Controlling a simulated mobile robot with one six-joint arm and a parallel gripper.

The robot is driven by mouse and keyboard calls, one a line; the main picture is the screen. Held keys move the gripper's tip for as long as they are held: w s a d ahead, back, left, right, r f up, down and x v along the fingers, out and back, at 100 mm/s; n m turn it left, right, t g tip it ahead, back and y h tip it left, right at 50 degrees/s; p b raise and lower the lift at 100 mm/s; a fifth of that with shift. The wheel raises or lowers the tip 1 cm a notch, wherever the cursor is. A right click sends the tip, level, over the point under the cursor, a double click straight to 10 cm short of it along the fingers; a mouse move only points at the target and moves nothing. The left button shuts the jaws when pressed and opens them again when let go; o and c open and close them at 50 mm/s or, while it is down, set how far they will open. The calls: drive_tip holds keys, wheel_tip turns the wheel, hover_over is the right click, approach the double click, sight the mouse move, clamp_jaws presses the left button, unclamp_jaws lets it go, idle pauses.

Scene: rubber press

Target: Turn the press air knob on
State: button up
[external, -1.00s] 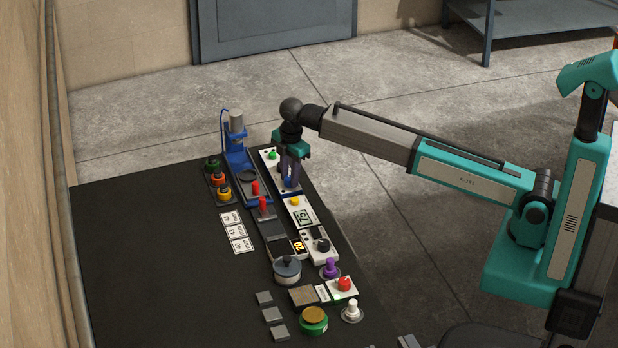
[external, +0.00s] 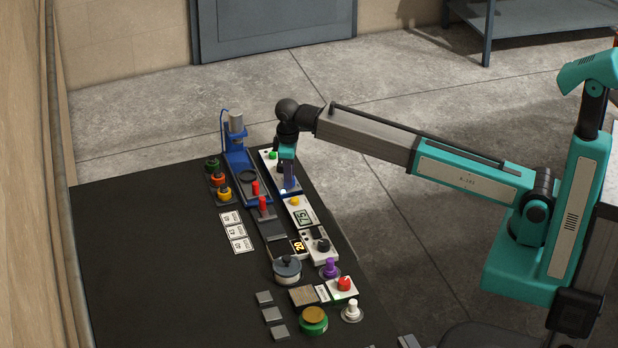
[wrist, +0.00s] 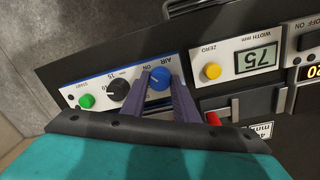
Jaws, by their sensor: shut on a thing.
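The blue air knob (wrist: 158,79) sits on a white panel with a blue edge, next to the lettering "AIR" and "ON" in the wrist view. My gripper (wrist: 160,88) has its two purple-grey fingers on either side of the knob and is shut on it. In the external view my gripper (external: 289,183) points straight down at the near end of that white panel (external: 268,160). The fingers largely hide the knob there. I cannot clearly read which way the knob's mark points.
The same panel carries a black dial (wrist: 118,90) and a green start button (wrist: 86,101). Beside it is a width display box (wrist: 258,58) with a yellow zero button (wrist: 212,71). The blue press (external: 238,150) stands close on the left. The table's left part is bare.

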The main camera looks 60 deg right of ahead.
drive_tip(key=shift+m, duration=0.5)
drive_tip(key=o, duration=1.1)
drive_tip(key=shift+c, duration=0.2)
drive_tip(key=shift+r, duration=0.15)
wheel_tip(320, 180, up, 14)
drive_tip(key=p, duration=0.8)
drive_tip(key=shift+a+f, duration=0.25)
drive_tip(key=shift+a, duration=0.15)
drive_tip(key=shift+s, duration=0.15)
